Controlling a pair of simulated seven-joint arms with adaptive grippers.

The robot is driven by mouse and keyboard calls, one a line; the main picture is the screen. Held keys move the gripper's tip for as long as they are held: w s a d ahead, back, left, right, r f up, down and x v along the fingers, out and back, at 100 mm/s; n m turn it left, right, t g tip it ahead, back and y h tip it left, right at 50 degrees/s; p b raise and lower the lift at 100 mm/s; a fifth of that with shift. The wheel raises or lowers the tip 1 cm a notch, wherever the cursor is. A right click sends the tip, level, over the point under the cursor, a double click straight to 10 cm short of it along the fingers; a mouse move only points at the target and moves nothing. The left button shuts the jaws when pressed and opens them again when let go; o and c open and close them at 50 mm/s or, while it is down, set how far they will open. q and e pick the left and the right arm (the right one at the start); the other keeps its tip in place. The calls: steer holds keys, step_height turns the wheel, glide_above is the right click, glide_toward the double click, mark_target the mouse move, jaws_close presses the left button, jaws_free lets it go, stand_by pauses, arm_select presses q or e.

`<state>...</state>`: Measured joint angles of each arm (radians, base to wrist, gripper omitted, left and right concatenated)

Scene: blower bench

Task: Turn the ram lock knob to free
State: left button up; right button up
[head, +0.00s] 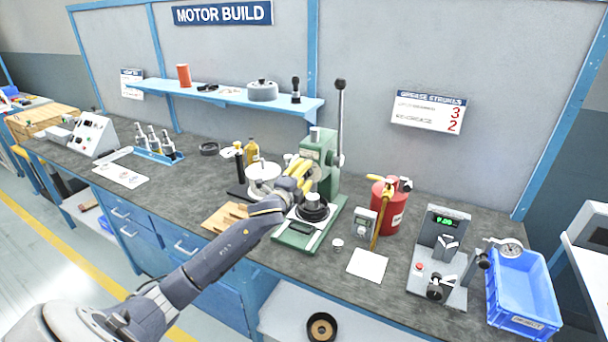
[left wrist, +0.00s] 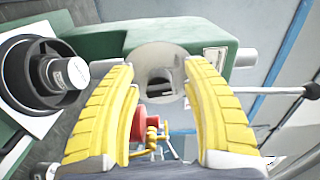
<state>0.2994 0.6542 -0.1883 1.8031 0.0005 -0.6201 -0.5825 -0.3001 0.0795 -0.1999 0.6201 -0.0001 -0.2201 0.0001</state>
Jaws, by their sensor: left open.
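The green arbor press (head: 325,150) stands on the bench, its long lever pointing up. My left gripper (head: 301,172) is at the front of the press head, above the black round part on the press base. In the left wrist view its yellow fingers (left wrist: 160,68) are open, one on each side of a grey round part (left wrist: 160,52) with a dark slot, on the green press body (left wrist: 110,42). This looks like the ram lock knob. I cannot tell whether the fingers touch it. In the head view the gripper hides it. My right gripper is not in view.
A black motor part (left wrist: 52,75) sits under the ram. A red canister (head: 388,207) and a small grey meter (head: 364,222) stand right of the press. A white plate (head: 262,170) is at its left. A blue bin (head: 525,290) is at the right end.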

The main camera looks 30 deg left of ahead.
arm_select(q)
steer(key=shift+d, duration=0.1)
steer(key=s+d, duration=0.1)
steer(key=s, duration=1.1)
stand_by(0.4)
steer(key=s+d+f+m, duration=0.1)
steer(key=s+d+m, duration=0.1)
steer(key=s+m, duration=0.4)
steer(key=shift+m, duration=0.9)
steer(key=w, duration=0.6)
steer(key=w+a, duration=0.1)
steer(key=w, duration=0.5)
steer(key=w+a, duration=0.1)
steer(key=w, duration=0.5)
steer(key=shift+a+r, duration=0.25)
steer(key=shift+r, duration=0.15)
